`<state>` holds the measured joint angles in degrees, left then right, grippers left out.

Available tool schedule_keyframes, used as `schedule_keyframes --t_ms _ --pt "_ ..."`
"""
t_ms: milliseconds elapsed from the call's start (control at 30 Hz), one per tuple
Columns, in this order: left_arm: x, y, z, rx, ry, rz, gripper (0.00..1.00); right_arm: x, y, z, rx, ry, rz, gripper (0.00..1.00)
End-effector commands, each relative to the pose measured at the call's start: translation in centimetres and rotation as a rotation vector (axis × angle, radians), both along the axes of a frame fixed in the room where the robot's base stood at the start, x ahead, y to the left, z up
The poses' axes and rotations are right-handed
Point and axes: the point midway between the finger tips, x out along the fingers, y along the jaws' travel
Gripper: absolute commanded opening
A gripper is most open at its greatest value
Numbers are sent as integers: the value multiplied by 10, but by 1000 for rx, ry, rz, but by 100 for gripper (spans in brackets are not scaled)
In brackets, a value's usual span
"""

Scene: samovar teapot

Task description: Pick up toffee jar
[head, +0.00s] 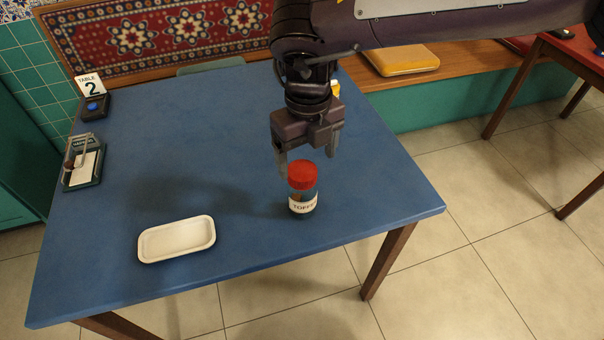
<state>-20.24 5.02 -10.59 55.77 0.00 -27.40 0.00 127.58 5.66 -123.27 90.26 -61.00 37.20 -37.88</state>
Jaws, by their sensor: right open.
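The toffee jar (302,190) stands upright on the blue table, near its front right part. It has a red lid, a clear body and a white label reading "TOFF...". My right gripper (308,163) points down from above at the jar's lid. Its fingers are apart, one at the left of the lid and one at the right and slightly behind. I cannot tell whether either finger touches the jar. My left gripper is not in view.
A white tray (146,246) lies on the blue table (200,120) left of the jar. A napkin holder (84,168) and a table number 2 stand (93,100) are at the left edge. A yellow object (335,88) is partly hidden behind my arm. The table middle is clear.

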Motion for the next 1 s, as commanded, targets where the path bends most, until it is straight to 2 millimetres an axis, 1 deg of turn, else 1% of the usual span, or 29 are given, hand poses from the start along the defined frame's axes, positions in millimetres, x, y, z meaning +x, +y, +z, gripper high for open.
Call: schedule_keyframes --t_ms 367,500,600,700,900,933,1000 --pt "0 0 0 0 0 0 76 -2 4 -39 -2 3 3 80" --pt "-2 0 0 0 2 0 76 -3 10 -60 -2 3 3 80" --pt "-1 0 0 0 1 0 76 -3 9 -73 0 2 2 80" --pt "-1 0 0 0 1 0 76 -2 9 -78 1 1 1 80" --pt "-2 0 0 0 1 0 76 -2 9 -79 1 0 1 80" --pt "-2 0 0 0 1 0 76 -2 9 -79 1 0 1 79" --pt "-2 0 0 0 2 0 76 -2 9 -79 1 0 1 69"
